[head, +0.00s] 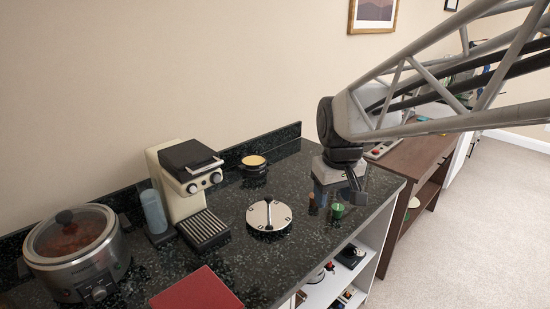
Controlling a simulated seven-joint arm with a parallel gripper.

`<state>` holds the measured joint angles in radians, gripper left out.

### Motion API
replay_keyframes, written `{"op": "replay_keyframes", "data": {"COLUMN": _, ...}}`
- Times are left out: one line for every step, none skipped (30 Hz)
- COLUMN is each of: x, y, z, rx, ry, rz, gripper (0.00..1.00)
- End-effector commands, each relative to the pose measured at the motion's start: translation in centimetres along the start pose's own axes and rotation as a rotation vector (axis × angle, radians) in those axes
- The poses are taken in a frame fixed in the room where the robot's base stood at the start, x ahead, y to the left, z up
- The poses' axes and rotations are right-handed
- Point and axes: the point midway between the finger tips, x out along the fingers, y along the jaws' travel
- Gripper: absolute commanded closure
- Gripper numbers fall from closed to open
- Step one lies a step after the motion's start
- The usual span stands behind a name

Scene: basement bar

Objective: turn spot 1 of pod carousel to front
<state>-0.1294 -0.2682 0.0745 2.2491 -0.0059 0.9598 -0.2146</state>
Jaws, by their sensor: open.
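The pod carousel (281,221) is a round, pale disc with a dark rim on the dark speckled counter (265,265). Dark marks are spaced around its top, and a dark post stands up near its middle. The marks are too small to tell which one is spot 1. My gripper (338,198) is open, pointing down, to the right of the carousel and apart from it. It hangs over or near a small brown cylinder (312,204) and a green item (337,212); I cannot tell whether it touches them.
A cream coffee machine (180,192) with a drip tray stands left of the carousel, beside a blue bottle (154,212). A slow cooker (75,256) is at far left. A red flat item (197,290) lies in front. A dark pot (254,170) stands behind.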

Motion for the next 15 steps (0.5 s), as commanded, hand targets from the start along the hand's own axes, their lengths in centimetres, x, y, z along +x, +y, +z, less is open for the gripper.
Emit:
{"op": "replay_keyframes", "data": {"x": 0.3, "y": -0.2, "z": -1.3, "rx": -0.021, "ry": -0.007, "rz": -0.003, "gripper": 0.43}}
{"op": "replay_keyframes", "data": {"x": 0.5, "y": -0.3, "z": -2.0, "rx": -0.033, "ry": -0.010, "rz": -0.004, "gripper": 0.43}}
{"op": "replay_keyframes", "data": {"x": 0.7, "y": -0.4, "z": -2.9, "rx": -0.048, "ry": -0.015, "rz": -0.006, "gripper": 0.43}}
{"op": "replay_keyframes", "data": {"x": 0.9, "y": -0.5, "z": -3.6, "rx": -0.059, "ry": -0.018, "rz": -0.008, "gripper": 0.43}}
{"op": "replay_keyframes", "data": {"x": 1.0, "y": -0.6, "z": -4.3, "rx": -0.072, "ry": -0.020, "rz": -0.009, "gripper": 0.43}}
{"op": "replay_keyframes", "data": {"x": 1.3, "y": -0.8, "z": -5.2, "rx": -0.088, "ry": -0.026, "rz": -0.011, "gripper": 0.43}}
{"op": "replay_keyframes", "data": {"x": 1.5, "y": -0.9, "z": -5.8, "rx": -0.099, "ry": -0.028, "rz": -0.013, "gripper": 0.43}}
{"op": "replay_keyframes", "data": {"x": 1.7, "y": -1.0, "z": -6.5, "rx": -0.111, "ry": -0.031, "rz": -0.014, "gripper": 0.43}}
{"op": "replay_keyframes", "data": {"x": 2.0, "y": -1.2, "z": -7.4, "rx": -0.127, "ry": -0.036, "rz": -0.016, "gripper": 0.43}}
{"op": "replay_keyframes", "data": {"x": 2.2, "y": -1.4, "z": -8.1, "rx": -0.139, "ry": -0.038, "rz": -0.018, "gripper": 0.43}}
{"op": "replay_keyframes", "data": {"x": 2.5, "y": -1.5, "z": -8.8, "rx": -0.150, "ry": -0.042, "rz": -0.019, "gripper": 0.43}}
{"op": "replay_keyframes", "data": {"x": 2.8, "y": -1.7, "z": -9.6, "rx": -0.166, "ry": -0.046, "rz": -0.021, "gripper": 0.43}}
{"op": "replay_keyframes", "data": {"x": 3.1, "y": -1.9, "z": -10.3, "rx": -0.179, "ry": -0.049, "rz": -0.023, "gripper": 0.43}}
{"op": "replay_keyframes", "data": {"x": 3.3, "y": -2.1, "z": -11.0, "rx": -0.190, "ry": -0.052, "rz": -0.024, "gripper": 0.43}}
{"op": "replay_keyframes", "data": {"x": 3.7, "y": -2.3, "z": -11.9, "rx": -0.205, "ry": -0.056, "rz": -0.026, "gripper": 0.43}}
